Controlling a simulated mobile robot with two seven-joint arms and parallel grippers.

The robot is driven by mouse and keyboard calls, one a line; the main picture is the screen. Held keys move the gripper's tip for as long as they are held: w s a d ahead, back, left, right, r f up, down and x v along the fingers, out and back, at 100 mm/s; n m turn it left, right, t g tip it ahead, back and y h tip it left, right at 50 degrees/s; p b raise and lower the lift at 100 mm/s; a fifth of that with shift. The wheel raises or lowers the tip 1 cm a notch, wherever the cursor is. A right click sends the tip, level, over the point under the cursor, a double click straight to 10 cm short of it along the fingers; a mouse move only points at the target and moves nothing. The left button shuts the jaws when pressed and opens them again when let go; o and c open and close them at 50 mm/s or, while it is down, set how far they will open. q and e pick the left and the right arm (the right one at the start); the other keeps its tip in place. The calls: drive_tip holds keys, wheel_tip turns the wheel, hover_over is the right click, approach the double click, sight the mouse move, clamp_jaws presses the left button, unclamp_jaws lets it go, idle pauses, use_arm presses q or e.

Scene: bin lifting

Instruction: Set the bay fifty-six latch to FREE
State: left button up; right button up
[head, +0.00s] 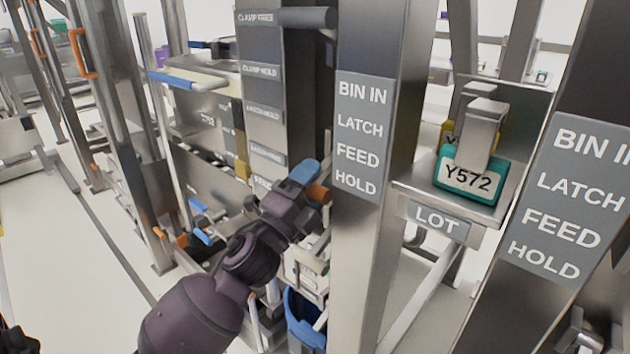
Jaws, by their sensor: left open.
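My left gripper (303,192) reaches in from the lower left and is open, close to the left edge of a steel post. A blue grip (304,173) and an orange piece (319,194) show at its fingertips. I cannot tell whether the fingers touch either one, or which is the latch handle. Small plates on the post behind carry words that look like CLAMP FREE (262,18) and CLAMP HOLD (261,70); the lower plates (265,114) are too small to read surely. No bay fifty-six number is readable.
A steel post with a BIN IN, LATCH, FEED, HOLD sign (360,138) stands right of the gripper. A teal Y572 tag block (470,180) sits above a LOT plate (438,223). A blue bin (304,318) is below. Open floor lies at left.

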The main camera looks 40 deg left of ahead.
use_arm(q)
drive_tip(key=b+v, duration=0.1)
drive_tip(key=v, duration=0.9)
drive_tip(key=shift+s, duration=0.3)
drive_tip(key=shift+f, duration=0.1)
idle(0.3)
